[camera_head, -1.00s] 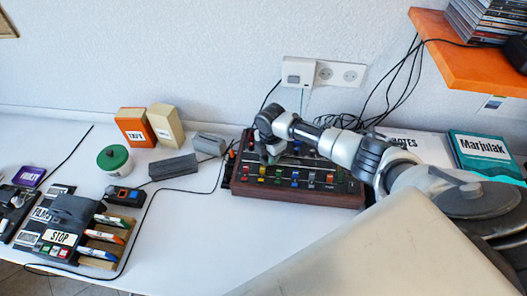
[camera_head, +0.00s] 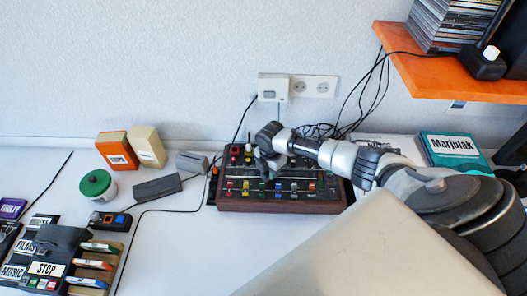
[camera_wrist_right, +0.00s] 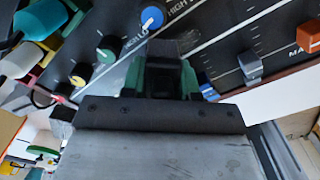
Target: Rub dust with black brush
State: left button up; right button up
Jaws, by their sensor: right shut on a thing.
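My right gripper (camera_head: 268,164) is over the upper middle of the mixer (camera_head: 285,207), a dark panel with coloured knobs and sliders. In the right wrist view the gripper (camera_wrist_right: 160,75) has green-edged fingers shut on a dark thing, which I take to be the black brush (camera_wrist_right: 162,62). It is mostly hidden between the fingers, and I cannot tell whether its tip touches the panel. The panel (camera_wrist_right: 215,50) lies close beneath. Dust is too small or blurred to tell apart with certainty. My left gripper is not in view.
An orange shelf (camera_head: 440,80) overhangs at right. Cables hang behind. The white table front is clear at centre.

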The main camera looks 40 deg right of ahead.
aim_at(242, 175)
jog(key=shift+s+d+f, duration=0.1)
jog(key=shift+s+d, duration=0.45)
jog(key=shift+s+d+p, duration=0.4)
jog(key=shift+s+d, duration=0.1)
jog(key=shift+d, duration=0.2)
jog(key=shift+s+d+p, duration=0.4)
jog(key=shift+s+d, duration=0.1)
jog(key=shift+d, duration=0.2)
jog(key=shift+w+a+b, duration=0.5)
jog(key=shift+w+a, duration=0.5)
jog(key=shift+a, duration=0.25)
jog(key=shift+w+a+b, duration=0.25)
jog(key=shift+w+a, duration=0.4)
jog(key=shift+a, duration=0.2)
jog(key=shift+w+a+b, duration=0.25)
jog(key=shift+w+a, duration=0.4)
jog(key=shift+a, duration=0.2)
jog(key=shift+w+a+b, duration=0.7)
jog(key=shift+w+a, duration=0.15)
jog(key=shift+a, duration=0.3)
jog(key=shift+w+a+b, duration=0.4)
jog(key=shift+w+a, duration=0.2)
jog(key=shift+a, duration=0.25)
jog(key=shift+w+a+b, duration=0.4)
jog(key=shift+w+a, duration=0.15)
jog(key=shift+a, duration=0.25)
notch_tip(242, 175, up, 6)
jog(key=p, duration=0.5)
jog(key=shift+p, duration=0.4)
